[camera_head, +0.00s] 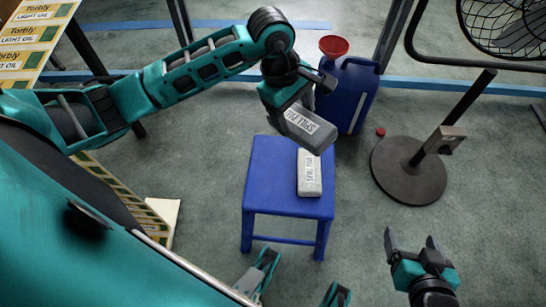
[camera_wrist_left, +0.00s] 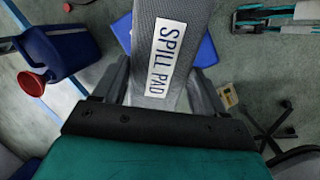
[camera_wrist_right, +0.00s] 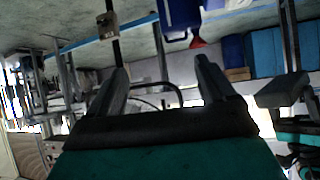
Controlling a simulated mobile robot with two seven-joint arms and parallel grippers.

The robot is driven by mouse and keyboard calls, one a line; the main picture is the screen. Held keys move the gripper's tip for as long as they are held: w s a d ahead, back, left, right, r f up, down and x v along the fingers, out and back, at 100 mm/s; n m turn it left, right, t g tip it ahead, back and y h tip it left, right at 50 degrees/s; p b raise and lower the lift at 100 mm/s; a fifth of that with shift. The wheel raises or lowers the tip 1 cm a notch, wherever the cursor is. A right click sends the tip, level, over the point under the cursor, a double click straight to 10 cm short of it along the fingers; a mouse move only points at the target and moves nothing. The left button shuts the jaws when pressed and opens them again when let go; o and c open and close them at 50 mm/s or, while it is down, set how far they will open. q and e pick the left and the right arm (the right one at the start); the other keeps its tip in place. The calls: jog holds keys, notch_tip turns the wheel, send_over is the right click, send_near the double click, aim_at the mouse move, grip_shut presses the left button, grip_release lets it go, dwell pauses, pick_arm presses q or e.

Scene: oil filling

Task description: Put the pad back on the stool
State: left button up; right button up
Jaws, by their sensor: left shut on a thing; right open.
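A grey spill pad (camera_head: 310,128) with a white label is held by my left gripper (camera_head: 287,108), which is shut on it above the stool's far edge. The held pad also shows between the fingers in the left wrist view (camera_wrist_left: 165,50). The blue stool (camera_head: 270,190) stands on the floor below; part of its top is hidden by the pad. A second grey pad (camera_head: 310,173) with a label lies along the right side of the stool's top. My right gripper (camera_head: 412,245) is open and empty, right of the stool and apart from it.
A blue jug (camera_head: 348,95) with a red funnel (camera_head: 334,46) stands behind the stool. A round black stand base (camera_head: 408,170) and a small red cap (camera_head: 380,131) are to the right. The left part of the stool's top is bare.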

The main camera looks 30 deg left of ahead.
pick_arm(q)
jog(key=a+f+y, duration=0.1)
jog(key=a, duration=0.1)
jog(key=a+b, duration=0.1)
jog(key=a, duration=0.1)
jog(key=a+f+g+y+b, duration=0.1)
jog(key=shift+a+f+y, duration=0.3)
jog(key=shift+a+f, duration=0.05)
jog(key=shift+a, duration=0.05)
notch_tip(320, 180, down, 19)
jog(key=b, duration=0.5)
jog(key=shift+f, duration=0.1)
jog(key=o, duration=0.9)
jog(key=shift+o, duration=0.2)
